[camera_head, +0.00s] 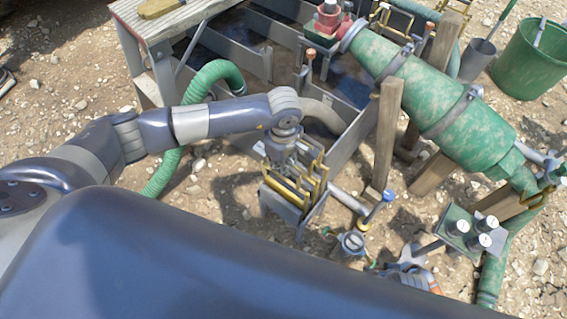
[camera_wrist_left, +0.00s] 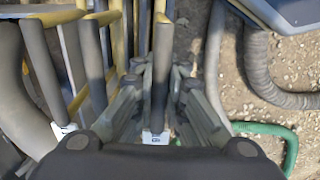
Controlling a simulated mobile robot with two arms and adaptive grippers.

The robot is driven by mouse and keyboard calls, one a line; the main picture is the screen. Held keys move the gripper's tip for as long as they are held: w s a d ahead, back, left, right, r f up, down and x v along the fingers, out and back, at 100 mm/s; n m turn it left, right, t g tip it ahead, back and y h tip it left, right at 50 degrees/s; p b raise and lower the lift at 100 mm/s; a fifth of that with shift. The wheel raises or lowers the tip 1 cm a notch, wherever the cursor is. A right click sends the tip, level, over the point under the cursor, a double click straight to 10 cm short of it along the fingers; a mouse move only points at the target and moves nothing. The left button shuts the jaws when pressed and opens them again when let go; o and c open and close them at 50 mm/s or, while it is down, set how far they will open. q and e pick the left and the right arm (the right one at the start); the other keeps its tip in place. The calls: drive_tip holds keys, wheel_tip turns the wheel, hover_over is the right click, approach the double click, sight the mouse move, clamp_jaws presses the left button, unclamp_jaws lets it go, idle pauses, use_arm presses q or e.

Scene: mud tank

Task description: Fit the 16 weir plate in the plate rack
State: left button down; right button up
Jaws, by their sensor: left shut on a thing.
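My left gripper (camera_head: 285,158) is low over the plate rack (camera_head: 283,206) in the head view, near the middle. In the left wrist view, my left gripper (camera_wrist_left: 160,80) is shut on a weir plate (camera_wrist_left: 161,62), seen as a dark grey bar with a white tag. The tag's number is too small to read. Other plates with grey bars and yellow frames (camera_wrist_left: 93,65) stand close beside it on the left. The lower edge of the held plate is hidden, so I cannot tell whether it sits in a slot. My right gripper does not show.
A large green cone (camera_head: 425,95) on wooden posts stands at the right. A wooden table (camera_head: 170,22) is at the back left, with a green hose (camera_head: 212,75) below it. Several pipe fittings (camera_head: 475,232) stand at the lower right. Stony ground lies between.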

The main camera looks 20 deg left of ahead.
use_arm(q)
drive_tip(key=c, duration=1.6)
unclamp_jaws()
drive_tip(key=shift+o, duration=0.2)
wheel_tip(320, 180, up, 12)
